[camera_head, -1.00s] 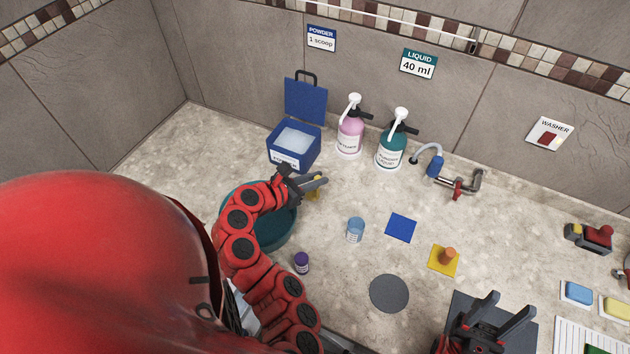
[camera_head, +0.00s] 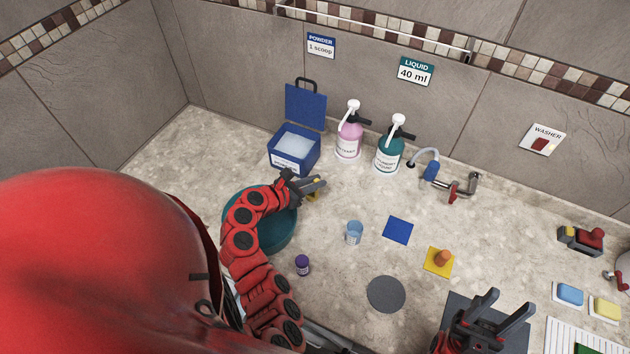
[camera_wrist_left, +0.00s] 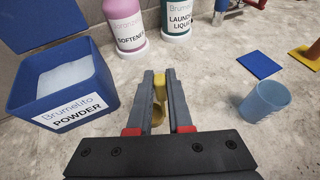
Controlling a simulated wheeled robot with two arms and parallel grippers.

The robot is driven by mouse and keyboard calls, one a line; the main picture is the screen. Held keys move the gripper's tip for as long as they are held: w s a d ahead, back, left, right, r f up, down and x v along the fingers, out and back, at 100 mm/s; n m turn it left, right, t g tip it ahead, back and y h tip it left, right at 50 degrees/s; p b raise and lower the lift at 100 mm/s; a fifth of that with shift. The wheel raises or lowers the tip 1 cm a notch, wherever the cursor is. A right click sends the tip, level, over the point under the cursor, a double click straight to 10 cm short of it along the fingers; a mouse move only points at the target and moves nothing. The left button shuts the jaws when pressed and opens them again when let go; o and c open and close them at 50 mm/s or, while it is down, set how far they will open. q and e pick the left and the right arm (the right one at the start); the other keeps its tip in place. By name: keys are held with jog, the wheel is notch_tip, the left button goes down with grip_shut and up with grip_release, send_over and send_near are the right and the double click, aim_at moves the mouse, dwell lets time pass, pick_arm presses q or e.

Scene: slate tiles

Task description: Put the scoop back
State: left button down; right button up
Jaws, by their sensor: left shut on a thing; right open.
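A yellow scoop (camera_wrist_left: 158,98) is between the fingers of my left gripper (camera_wrist_left: 168,75), which is shut on it. In the head view my left gripper (camera_head: 318,185) is over the counter, in front of the powder box, and a small yellow part of the scoop (camera_head: 314,195) shows below the fingers. The blue powder box (camera_head: 292,150) stands with its lid up and white powder inside. In the left wrist view the box (camera_wrist_left: 62,85) is left of the gripper, apart from it. My right gripper (camera_head: 506,308) is open and empty at the lower right.
A teal basin (camera_head: 275,235) lies partly under my left arm. A pink softener bottle (camera_head: 349,140) and a teal liquid bottle (camera_head: 389,155) stand right of the box. A clear blue cup (camera_head: 354,233), a blue square (camera_head: 398,230) and a purple-capped bottle (camera_head: 302,265) are nearby.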

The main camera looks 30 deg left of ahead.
pick_arm(q)
jog(key=c, duration=0.8)
grip_release()
jog(key=shift+f, duration=0.1)
jog(key=shift+c, duration=0.2)
jog(key=shift+r, duration=0.2)
jog(key=b+v, duration=0.3)
jog(key=v, duration=0.6)
jog(key=shift+a+f, duration=0.2)
jog(key=shift+d+p+v, duration=0.2)
jog(key=shift+p+v, duration=0.55)
jog(key=shift+v, duration=0.8)
jog(key=shift+r, duration=0.1)
